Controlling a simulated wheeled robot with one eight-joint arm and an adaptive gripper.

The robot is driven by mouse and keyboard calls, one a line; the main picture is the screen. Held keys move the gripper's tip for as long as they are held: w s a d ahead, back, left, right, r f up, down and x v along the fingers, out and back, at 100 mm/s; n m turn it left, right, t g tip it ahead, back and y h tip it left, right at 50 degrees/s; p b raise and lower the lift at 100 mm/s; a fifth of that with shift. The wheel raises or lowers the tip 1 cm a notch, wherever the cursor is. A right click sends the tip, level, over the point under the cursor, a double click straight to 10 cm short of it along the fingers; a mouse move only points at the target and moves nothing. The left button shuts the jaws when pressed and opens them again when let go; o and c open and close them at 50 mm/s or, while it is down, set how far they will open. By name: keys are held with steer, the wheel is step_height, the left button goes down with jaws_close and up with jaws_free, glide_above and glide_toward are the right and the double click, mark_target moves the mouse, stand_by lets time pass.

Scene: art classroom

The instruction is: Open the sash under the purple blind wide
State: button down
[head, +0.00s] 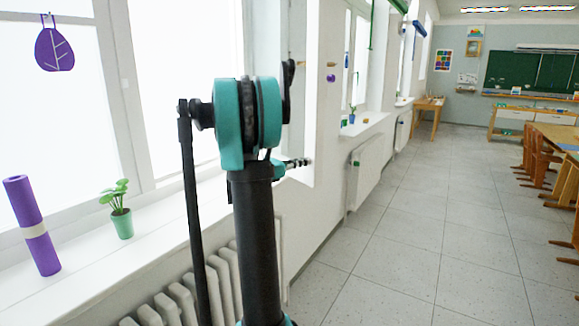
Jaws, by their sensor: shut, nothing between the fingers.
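No purple blind shows in the head view. The near window (75,110) fills the left side, with white frames and bright panes. A white panel (311,100) stands out from the wall right of my arm. It looks like a sash swung into the room, but my arm hides part of it. My gripper (299,163) is small in the view, just right of my arm and near the panel's lower part. It is shut and empty. I cannot tell whether it touches the panel.
A purple roll (33,225) and a potted plant (121,212) stand on the near sill. A purple leaf ornament (54,47) hangs at the window. Radiators (366,172) line the wall. The tiled floor (430,220) is clear; chairs (540,155) stand at right.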

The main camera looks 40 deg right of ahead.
mark_target(314, 159)
steer(key=d, duration=0.5)
steer(key=shift+s, duration=0.15)
